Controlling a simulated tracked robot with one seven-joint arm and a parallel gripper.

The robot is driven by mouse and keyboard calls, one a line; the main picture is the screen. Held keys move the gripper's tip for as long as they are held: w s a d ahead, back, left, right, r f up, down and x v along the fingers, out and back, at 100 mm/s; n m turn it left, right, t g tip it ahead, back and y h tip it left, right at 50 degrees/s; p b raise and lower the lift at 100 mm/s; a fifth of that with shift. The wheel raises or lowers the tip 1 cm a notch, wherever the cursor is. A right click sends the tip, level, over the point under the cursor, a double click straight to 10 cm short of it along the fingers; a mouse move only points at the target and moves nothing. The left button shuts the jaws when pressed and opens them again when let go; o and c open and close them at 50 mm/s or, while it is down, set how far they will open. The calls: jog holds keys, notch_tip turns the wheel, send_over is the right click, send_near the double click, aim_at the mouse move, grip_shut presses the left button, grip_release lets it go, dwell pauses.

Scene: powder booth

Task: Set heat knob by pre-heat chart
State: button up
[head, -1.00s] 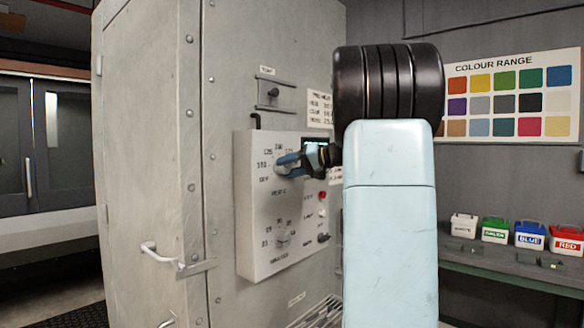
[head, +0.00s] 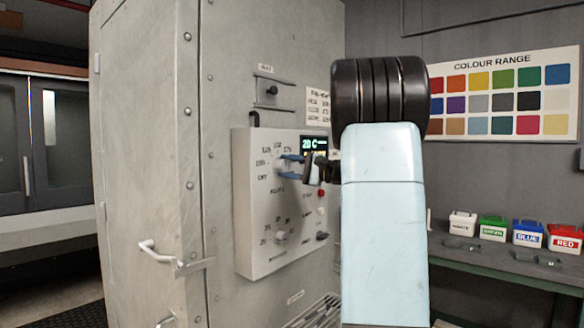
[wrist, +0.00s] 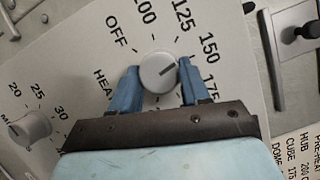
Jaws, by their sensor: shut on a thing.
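The heat knob (wrist: 158,72) is a round grey dial on the control panel (wrist: 75,75). Around it are OFF, 100, 125, 150 and 175, with the word HEAT below left. Its dark pointer line points roughly toward 150. My gripper (wrist: 158,86) is shut on the knob, with a blue finger on each side; in the head view (head: 290,167) the fingers reach the panel. The pre-heat chart (wrist: 298,155) is cut off in the wrist view; it reads HUB 200 and CUBE 175, and the DOME value is out of frame.
A second dial (wrist: 30,128), marked 20, 25 and 30, sits below the heat knob. A display (head: 313,143) reads 20 C. A red button (head: 321,193) and switch (head: 322,236) are on the panel's right. A lever plate (head: 271,92) is above. Paint boxes (head: 528,234) stand on the right bench.

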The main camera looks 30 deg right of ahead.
jog(key=m+t, duration=0.1)
jog(key=m, duration=0.1)
jog(key=m+t, duration=0.1)
jog(key=m, duration=0.2)
jog(key=m+t, duration=0.1)
jog(key=m, duration=0.1)
jog(key=shift+a+f, duration=0.2)
jog(key=shift+a, duration=0.05)
jog(key=m+t+h, duration=0.1)
jog(key=m, duration=0.1)
jog(key=m+t, duration=0.1)
jog(key=m, duration=0.2)
jog(key=shift+a+m+h, duration=0.1)
jog(key=shift+m+h, duration=0.2)
jog(key=shift+h, duration=0.1)
jog(key=shift+r, duration=0.1)
jog(key=shift+r+m+t, duration=0.1)
jog(key=shift+m+t, duration=0.2)
jog(key=shift+m, duration=0.3)
jog(key=o, duration=0.8)
jog(key=shift+c, duration=0.2)
jog(key=shift+o, duration=1.4)
jog(key=shift+w+h, duration=0.15)
jog(key=shift+h, duration=0.15)
jog(key=shift+f, duration=0.2)
